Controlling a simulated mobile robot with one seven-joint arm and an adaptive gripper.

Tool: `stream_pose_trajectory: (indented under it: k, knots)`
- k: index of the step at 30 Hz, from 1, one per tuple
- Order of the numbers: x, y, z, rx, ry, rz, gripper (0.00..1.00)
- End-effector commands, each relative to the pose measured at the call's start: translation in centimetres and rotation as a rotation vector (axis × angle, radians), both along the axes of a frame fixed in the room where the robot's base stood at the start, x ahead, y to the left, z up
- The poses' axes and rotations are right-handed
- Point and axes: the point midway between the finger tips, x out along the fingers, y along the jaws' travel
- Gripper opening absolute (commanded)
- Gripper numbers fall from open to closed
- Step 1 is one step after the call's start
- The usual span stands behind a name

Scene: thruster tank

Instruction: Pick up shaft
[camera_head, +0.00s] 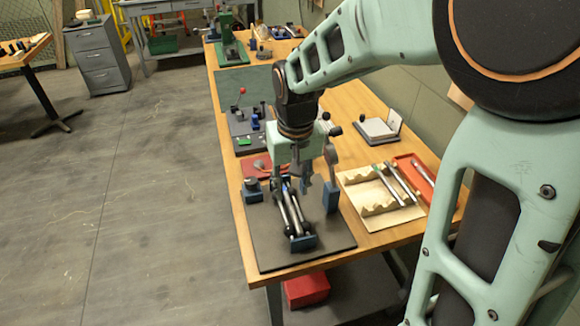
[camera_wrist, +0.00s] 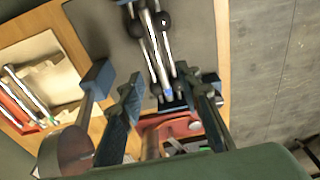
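In the wrist view the metal rods (camera_wrist: 154,45) run from the top edge down to between my fingers. My gripper (camera_head: 298,178) is over the far end of this fixture, pointing down. In the wrist view its two dark fingers (camera_wrist: 166,100) are apart, with no object clearly clasped. I cannot tell whether they touch a rod. More silver shafts (camera_head: 390,185) lie on a notched wooden rack (camera_head: 370,200).
A red tray (camera_head: 425,175) holds another rod beside the rack. A small blue block (camera_head: 252,190) sits left.

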Motion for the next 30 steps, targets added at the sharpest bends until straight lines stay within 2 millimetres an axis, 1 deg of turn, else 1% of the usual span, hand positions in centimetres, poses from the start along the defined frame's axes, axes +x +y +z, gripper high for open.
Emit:
stream_pose_trajectory:
  k: [1,8,13,16,19,25,26,30]
  knots:
    - [0.0,0.0,-0.7,0.000,0.003,0.001,0.32]
    - [0.3,0.0,-2.4,0.000,0.003,-0.001,0.32]
    - [0.7,0.0,-5.0,0.001,0.004,0.000,0.32]
    - [0.9,0.1,-6.1,0.000,0.003,0.000,0.32]
    - [1.0,0.1,-6.6,0.000,0.001,0.000,0.32]
    - [1.0,0.1,-6.6,0.000,0.000,0.000,0.32]
    - [1.0,0.1,-6.6,0.000,0.000,0.000,0.30]
    - [1.0,0.1,-6.6,0.000,0.000,-0.001,0.14]
